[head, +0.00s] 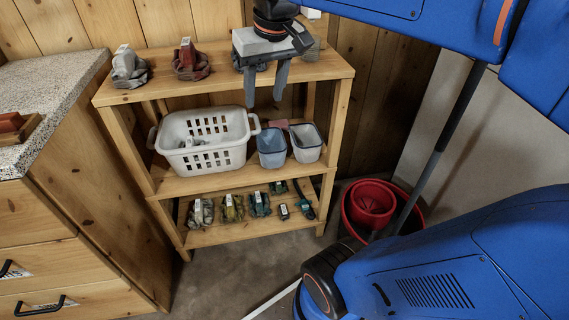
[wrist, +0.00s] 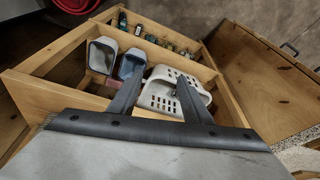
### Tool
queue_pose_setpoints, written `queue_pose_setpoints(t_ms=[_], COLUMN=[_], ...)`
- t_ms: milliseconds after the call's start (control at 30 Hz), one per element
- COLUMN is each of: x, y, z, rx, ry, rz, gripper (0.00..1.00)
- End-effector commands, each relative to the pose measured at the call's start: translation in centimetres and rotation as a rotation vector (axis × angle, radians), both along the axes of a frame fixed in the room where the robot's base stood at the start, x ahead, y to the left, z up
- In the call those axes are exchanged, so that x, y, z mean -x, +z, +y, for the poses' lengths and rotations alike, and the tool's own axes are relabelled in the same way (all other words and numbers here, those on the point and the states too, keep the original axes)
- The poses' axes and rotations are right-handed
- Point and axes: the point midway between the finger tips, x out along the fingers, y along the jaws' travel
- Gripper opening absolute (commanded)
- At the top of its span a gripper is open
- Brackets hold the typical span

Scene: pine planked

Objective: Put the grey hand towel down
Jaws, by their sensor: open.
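My gripper (head: 264,101) hangs at the front of the wooden shelf unit's top board, its two fingers apart with nothing between them. In the wrist view my gripper (wrist: 158,80) is open above the white basket. I cannot pick out a grey hand towel for certain. A small greyish thing (head: 189,143) lies in the white slotted basket (head: 220,158) on the middle shelf; its kind is unclear. A grey bundle with a white tag (head: 130,69) sits on the left of the top shelf (head: 215,83).
A red tagged bundle (head: 190,62) is on the top shelf. A blue bin (head: 271,148) and a pale bin (head: 306,143) stand right of the basket. Several small items line the bottom shelf. Red buckets (head: 372,203) stand on the floor at right; a speckled counter (head: 45,90) is at left.

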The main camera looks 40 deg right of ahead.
Motion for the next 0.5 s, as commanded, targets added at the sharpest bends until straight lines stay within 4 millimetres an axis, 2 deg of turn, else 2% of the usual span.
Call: queue_pose_setpoints(t_ms=[33, 100, 300, 400, 500], x=[1.7, 3.5, 7.9, 9.3, 10.0], y=[-1.7, -4.2, -10.6, -12.8, -14.1], z=[0.4, 0.8, 1.6, 1.8, 1.9], rx=[0.003, 0.008, 0.020, 0.024, 0.027], ry=[0.017, 0.039, 0.095, 0.112, 0.122], rz=[-0.016, -0.039, -0.097, -0.117, -0.129], gripper=[0.44, 0.44, 0.44, 0.44, 0.44])
